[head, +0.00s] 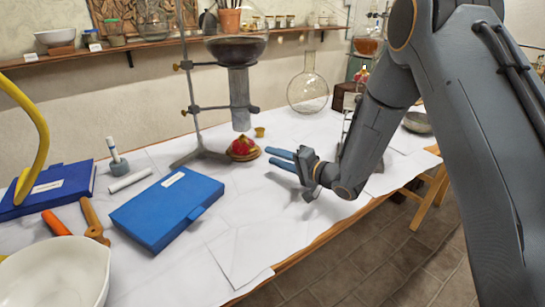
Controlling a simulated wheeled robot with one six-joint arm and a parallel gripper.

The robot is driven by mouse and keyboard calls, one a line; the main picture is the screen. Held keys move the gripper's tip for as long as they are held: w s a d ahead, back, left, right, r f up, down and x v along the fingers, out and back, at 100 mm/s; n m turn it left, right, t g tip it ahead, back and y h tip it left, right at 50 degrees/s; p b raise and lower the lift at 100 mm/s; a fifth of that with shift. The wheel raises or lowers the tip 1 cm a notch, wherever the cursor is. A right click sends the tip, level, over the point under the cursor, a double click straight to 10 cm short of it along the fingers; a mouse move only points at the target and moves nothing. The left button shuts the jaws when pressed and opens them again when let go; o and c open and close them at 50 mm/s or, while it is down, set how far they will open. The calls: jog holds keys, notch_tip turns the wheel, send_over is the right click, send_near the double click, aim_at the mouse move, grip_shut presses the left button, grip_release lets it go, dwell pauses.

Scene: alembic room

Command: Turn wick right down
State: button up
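A small red, dome-shaped lamp with a gold-coloured base (243,149) stands on the white-covered table, below the glassware on the stand. Its wick and any flame or wick knob are too small to make out. My gripper (269,156) reaches in from the right, with its two blue fingertips just right of the lamp. The fingers show a narrow gap between them and appear empty. I cannot tell whether a fingertip touches the lamp's base. A small brass cup (259,132) stands just behind the lamp.
A metal stand (193,110) holds a dark-filled flask (236,48) above the lamp. A clear round flask (308,92) stands behind my gripper. A blue case (166,208), a white bowl (55,275) and tools lie left. The front of the table (250,240) is clear.

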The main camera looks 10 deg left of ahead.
aim_at(252, 149)
jog(key=shift+o, duration=0.2)
jog(key=o, duration=0.3)
jog(key=shift+o, duration=0.3)
jog(key=shift+a+r+n+t, duration=0.35)
jog(key=shift+a+n+t, duration=0.05)
jog(key=shift+n, duration=0.1)
jog(key=n, duration=0.1)
jog(key=a+r+n+t+h+p, duration=0.1)
jog(key=shift+w+a+n+h, duration=0.1)
jog(key=shift+a+n+h, duration=0.1)
jog(key=shift+n+h, duration=0.1)
jog(key=shift+s+a+r+n+t+h+p, duration=0.1)
jog(key=shift+a+r+n+t+h+p, duration=0.1)
jog(key=shift+a+n+t+h+p, duration=0.3)
jog(key=shift+s+d+r+n+h+p, duration=0.1)
jog(key=shift+r+n+h, duration=0.15)
jog(key=shift+n, duration=0.45)
jog(key=shift+w+a+f+n+t+h+p, duration=0.15)
jog(key=shift+w+a+f+n+h+p, duration=0.3)
jog(key=shift+a+n+h, duration=0.5)
jog(key=shift+w+a+f+n+t+h+p, duration=0.2)
jog(key=shift+w+a+f+n+h+p, duration=0.35)
jog(key=shift+n, duration=0.75)
jog(key=shift+w+a+f+n+t+h+p, duration=0.2)
jog(key=shift+a+n+h+p, duration=0.25)
jog(key=shift+a+n, duration=0.6)
jog(key=shift+d, duration=0.15)
